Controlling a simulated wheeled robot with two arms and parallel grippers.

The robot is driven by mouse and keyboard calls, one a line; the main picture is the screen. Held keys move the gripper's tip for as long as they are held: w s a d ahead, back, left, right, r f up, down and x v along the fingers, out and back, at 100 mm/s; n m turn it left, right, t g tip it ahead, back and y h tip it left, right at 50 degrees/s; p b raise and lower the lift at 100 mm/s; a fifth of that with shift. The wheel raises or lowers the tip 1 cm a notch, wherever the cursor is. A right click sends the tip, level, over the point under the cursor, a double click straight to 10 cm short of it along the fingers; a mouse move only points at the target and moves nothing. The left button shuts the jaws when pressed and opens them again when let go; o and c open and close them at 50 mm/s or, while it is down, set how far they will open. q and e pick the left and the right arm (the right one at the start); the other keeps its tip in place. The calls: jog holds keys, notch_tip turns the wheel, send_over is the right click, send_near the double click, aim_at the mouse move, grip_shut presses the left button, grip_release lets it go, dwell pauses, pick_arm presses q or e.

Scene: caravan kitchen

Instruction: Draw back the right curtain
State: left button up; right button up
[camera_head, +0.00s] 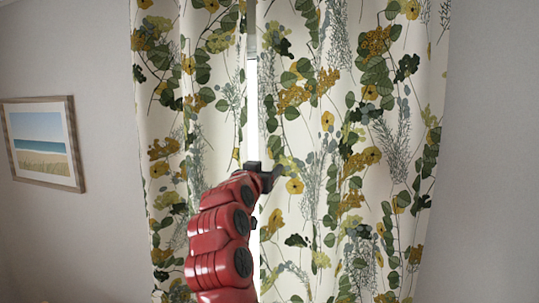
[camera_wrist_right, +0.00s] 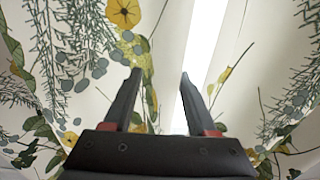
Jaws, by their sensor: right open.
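The right curtain (camera_head: 345,130) hangs at the centre right of the head view, cream with green leaves and yellow flowers. The left curtain (camera_head: 190,100) has the same print. A narrow bright gap (camera_head: 252,110) runs between them. My red right arm rises from below, and its gripper (camera_head: 268,172) is at the gap, by the right curtain's inner edge. In the right wrist view the gripper (camera_wrist_right: 158,75) is open, its two fingers apart in front of curtain fabric and the bright gap. I cannot tell whether the fingers touch the fabric. My left gripper is not in view.
A framed beach picture (camera_head: 42,142) hangs on the grey wall at the left. Bare grey wall (camera_head: 490,150) lies to the right of the right curtain. No obstacle shows in front of the curtains apart from my own arm.

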jog(key=shift+p+x, duration=0.45)
jog(key=shift+x, duration=0.95)
jog(key=shift+f, duration=0.1)
grip_shut()
